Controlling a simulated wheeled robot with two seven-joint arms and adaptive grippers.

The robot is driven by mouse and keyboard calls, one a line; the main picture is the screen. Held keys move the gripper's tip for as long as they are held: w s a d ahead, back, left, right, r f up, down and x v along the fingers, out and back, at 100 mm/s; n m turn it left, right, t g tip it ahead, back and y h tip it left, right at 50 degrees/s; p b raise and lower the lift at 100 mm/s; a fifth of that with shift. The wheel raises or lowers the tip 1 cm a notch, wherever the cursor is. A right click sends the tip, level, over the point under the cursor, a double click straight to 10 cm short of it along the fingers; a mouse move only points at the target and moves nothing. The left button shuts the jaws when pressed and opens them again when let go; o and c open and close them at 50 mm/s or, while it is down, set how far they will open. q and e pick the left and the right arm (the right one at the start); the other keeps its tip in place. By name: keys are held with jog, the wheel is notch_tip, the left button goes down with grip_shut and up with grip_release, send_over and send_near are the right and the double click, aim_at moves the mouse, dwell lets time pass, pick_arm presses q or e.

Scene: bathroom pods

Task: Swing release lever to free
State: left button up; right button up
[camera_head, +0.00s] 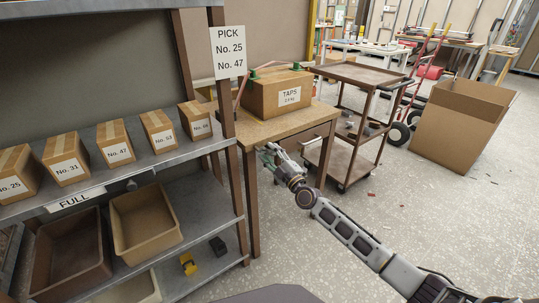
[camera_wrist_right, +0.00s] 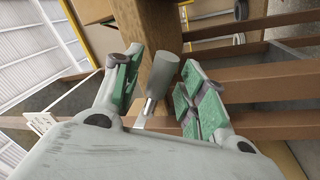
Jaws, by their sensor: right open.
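A grey cylindrical handle (camera_wrist_right: 163,73) on a thin metal shaft shows in the wrist view; it looks like the release lever. It stands between the two green-padded fingers of my right gripper (camera_head: 270,153), which is open. I see a gap between the handle and the right finger; contact on the left is unclear. In the head view my right gripper is at the front of the wooden table (camera_head: 267,131), and I cannot make out the lever there. A taped cardboard box labelled TAPS (camera_head: 279,93) sits on the table, with reddish bars and green pieces around its top. My left gripper is not in view.
A metal shelf (camera_head: 195,190) with several numbered boxes and brown bins stands at the left, its post near the table. A brown trolley (camera_head: 362,76) and a large open cardboard box (camera_head: 462,125) stand at the right. The floor in front is mostly clear.

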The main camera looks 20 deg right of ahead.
jog(key=shift+w+a+r, duration=0.1)
jog(key=shift+w+a, duration=0.05)
jog(key=shift+w, duration=0.3)
grip_shut()
